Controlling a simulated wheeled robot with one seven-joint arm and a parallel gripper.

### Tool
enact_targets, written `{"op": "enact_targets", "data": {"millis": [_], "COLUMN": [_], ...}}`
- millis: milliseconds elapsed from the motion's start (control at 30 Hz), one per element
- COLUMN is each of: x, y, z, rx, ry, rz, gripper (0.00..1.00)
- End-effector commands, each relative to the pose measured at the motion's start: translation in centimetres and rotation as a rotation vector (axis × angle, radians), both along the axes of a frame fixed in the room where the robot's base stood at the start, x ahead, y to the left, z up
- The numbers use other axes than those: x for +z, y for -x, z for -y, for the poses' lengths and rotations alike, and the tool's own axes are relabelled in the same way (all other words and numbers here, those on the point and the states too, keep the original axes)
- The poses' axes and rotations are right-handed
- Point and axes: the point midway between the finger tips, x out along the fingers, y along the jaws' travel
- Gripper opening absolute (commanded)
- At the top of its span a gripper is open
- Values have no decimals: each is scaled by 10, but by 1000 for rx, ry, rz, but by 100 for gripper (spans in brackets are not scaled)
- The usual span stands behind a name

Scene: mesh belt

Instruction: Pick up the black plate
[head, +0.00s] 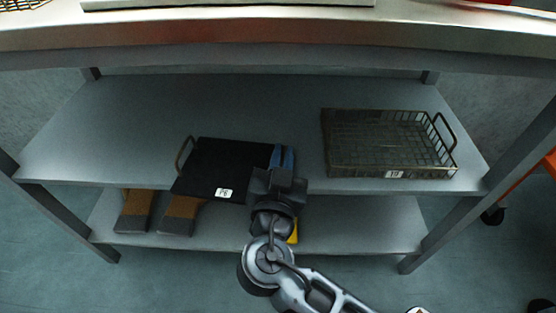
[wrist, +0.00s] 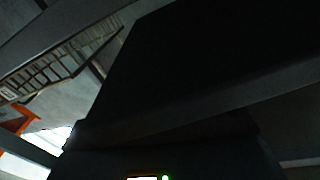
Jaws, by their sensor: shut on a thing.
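The black plate (head: 222,165) is a flat, dark rectangle on the left half of the middle shelf. A brass-coloured handle (head: 184,154) shows at its left end and a small white label at its front edge. My gripper (head: 283,157) is at the plate's right edge and is shut on it; the arm hides part of the front right corner. In the wrist view the dark plate (wrist: 215,55) fills much of the picture, close to the camera. The fingertips' exact contact is too dark to see there.
A wire basket (head: 388,146) with a handle and label stands to the right on the same grey shelf (head: 110,130). A shelf above overhangs. Brown-and-grey items (head: 180,213) lie on the lower shelf. The shelf is clear at far left and between plate and basket.

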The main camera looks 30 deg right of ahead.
Motion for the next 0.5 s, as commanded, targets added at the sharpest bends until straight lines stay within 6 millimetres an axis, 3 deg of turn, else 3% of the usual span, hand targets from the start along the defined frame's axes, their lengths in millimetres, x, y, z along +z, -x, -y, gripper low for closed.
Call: {"op": "enact_targets", "data": {"millis": [133,500], "x": [30,71], "y": [2,43], "z": [3,66], "rx": [-2,-4], "ry": [-1,1], "rz": [8,4], "gripper": [0,0]}}
